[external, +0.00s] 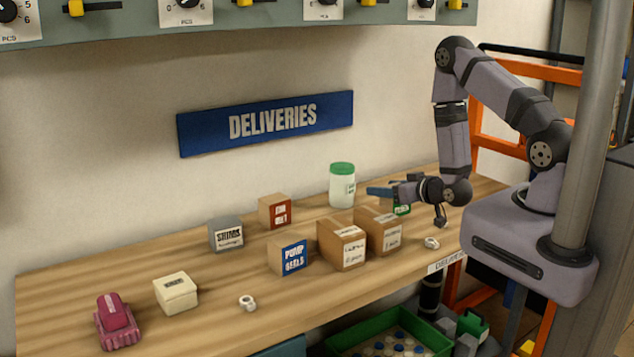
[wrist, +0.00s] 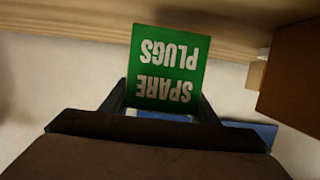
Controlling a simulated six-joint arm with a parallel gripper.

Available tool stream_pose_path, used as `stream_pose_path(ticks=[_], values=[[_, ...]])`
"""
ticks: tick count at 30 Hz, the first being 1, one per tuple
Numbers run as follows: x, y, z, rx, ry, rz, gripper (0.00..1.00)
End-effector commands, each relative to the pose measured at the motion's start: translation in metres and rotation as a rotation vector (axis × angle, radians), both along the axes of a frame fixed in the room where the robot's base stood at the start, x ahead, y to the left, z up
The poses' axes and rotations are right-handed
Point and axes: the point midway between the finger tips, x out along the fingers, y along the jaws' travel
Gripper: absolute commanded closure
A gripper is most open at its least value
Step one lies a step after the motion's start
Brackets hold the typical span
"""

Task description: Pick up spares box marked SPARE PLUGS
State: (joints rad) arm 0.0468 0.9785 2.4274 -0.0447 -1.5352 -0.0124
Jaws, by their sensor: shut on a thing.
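The spares box (wrist: 168,62) has a green face with white SPARE PLUGS lettering, upside down in the wrist view. My gripper (wrist: 163,100) is shut on it, with one dark finger on each side. In the external view my gripper (external: 384,191) is at the back right of the bench. A green part of the box (external: 402,210) shows just below it there; the rest is hidden by my gripper and a cardboard box. I cannot tell whether the box touches the bench.
Two cardboard boxes (external: 342,245) stand close in front on the wooden bench (external: 210,300). A green-lidded jar (external: 342,186) stands left of my gripper. PUMP SEALS (external: 291,256), grey (external: 226,235) and brown (external: 275,211) boxes are further left. A white ring-like part (external: 432,243) lies near the front edge.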

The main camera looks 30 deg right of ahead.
Motion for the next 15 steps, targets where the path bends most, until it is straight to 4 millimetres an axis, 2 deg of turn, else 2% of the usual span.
stream_pose_path(ticks=[9,15], values=[[0.001,0.000,0.040,0.000,-0.006,0.000,0.69],[0.000,0.000,0.058,0.000,-0.004,0.000,0.69]])
